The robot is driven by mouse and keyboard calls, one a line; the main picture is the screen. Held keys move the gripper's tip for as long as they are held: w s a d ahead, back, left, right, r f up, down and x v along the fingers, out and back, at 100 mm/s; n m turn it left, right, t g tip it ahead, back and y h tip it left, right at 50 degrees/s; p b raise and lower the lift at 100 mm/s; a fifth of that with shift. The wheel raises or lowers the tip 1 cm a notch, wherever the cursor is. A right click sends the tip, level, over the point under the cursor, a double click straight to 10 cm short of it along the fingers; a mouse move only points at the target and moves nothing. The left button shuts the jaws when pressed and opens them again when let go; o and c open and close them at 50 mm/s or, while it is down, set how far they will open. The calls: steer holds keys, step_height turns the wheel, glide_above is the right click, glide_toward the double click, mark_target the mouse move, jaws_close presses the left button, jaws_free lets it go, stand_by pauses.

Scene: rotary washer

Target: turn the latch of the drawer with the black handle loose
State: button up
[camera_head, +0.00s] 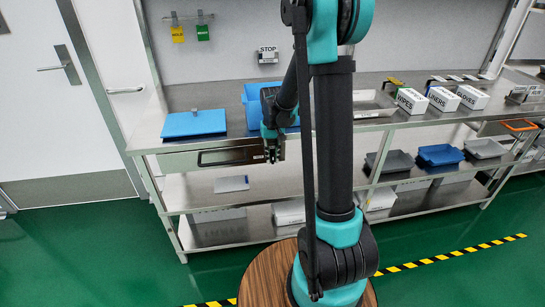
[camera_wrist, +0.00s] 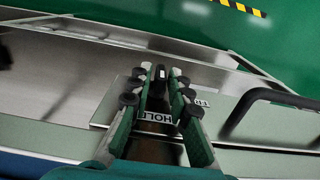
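The drawer with the black handle (camera_head: 225,156) is under the bench top at the left in the head view. Its black handle (camera_wrist: 262,97) curves at the right of the wrist view. My gripper (camera_head: 272,156) is at the right end of this drawer front. In the wrist view my gripper (camera_wrist: 160,70) has its two fingers apart, one on each side of a small dark piece with a white mark (camera_wrist: 161,73), which looks like the latch. I cannot tell whether the fingers touch it. A partly hidden label reading HOL (camera_wrist: 157,118) shows between the fingers.
A blue lid (camera_head: 194,124) and a blue bin (camera_head: 253,107) stand on the bench above. White labelled boxes (camera_head: 443,99) stand further right. A drawer with an orange handle (camera_head: 520,125) is at the far right. Shelves with trays lie below the bench.

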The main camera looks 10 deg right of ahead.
jaws_close()
steer(key=shift+a+h, duration=0.2)
steer(key=shift+h, duration=1.4)
steer(key=shift+o, duration=2.2)
jaws_free()
